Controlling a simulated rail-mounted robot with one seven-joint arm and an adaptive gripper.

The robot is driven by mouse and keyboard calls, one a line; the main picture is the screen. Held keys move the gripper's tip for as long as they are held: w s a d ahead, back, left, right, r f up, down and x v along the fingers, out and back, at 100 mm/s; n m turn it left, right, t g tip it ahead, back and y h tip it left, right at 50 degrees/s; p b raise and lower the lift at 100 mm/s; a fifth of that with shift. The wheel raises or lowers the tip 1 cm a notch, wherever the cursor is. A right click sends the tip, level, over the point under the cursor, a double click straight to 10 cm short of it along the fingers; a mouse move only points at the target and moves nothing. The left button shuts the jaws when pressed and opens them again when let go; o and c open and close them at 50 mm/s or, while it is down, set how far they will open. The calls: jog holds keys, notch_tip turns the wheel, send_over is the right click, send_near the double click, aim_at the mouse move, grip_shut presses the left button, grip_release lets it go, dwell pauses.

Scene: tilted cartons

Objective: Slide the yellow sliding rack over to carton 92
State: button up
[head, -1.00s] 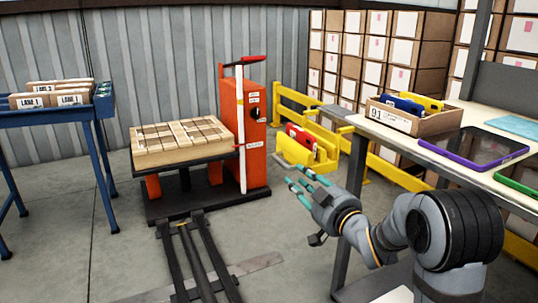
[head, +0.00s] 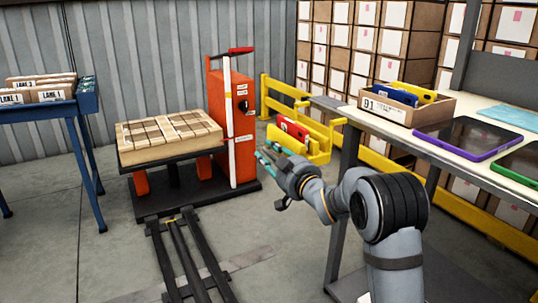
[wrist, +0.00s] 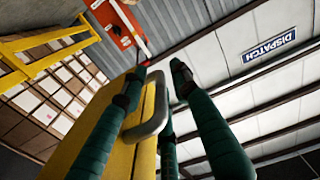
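The yellow sliding rack (head: 318,150) stands low beyond the bench, beside the yellow rail, with a red item in it. In the wrist view, a yellow panel (wrist: 150,110) with a grey bar handle (wrist: 152,122) is close to my gripper; it looks like the rack. My gripper (head: 266,160) is just left of the rack in the head view, pointing left. Its green fingers (wrist: 157,75) are spread apart, with the handle between them in the wrist view. I cannot tell whether they touch it. Carton 91 (head: 398,114) sits on the bench with blue and yellow items. I see no carton marked 92.
The bench (head: 345,112) at right holds a purple-edged tablet (head: 470,140) and a green-edged one (head: 522,160). An orange lift (head: 240,130) and a wooden crate (head: 168,138) stand left of the rack. Floor rails (head: 185,255) run in front. A blue stand (head: 60,110) is at far left.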

jog(key=shift+w, duration=0.1)
jog(key=shift+c, duration=1)
grip_shut()
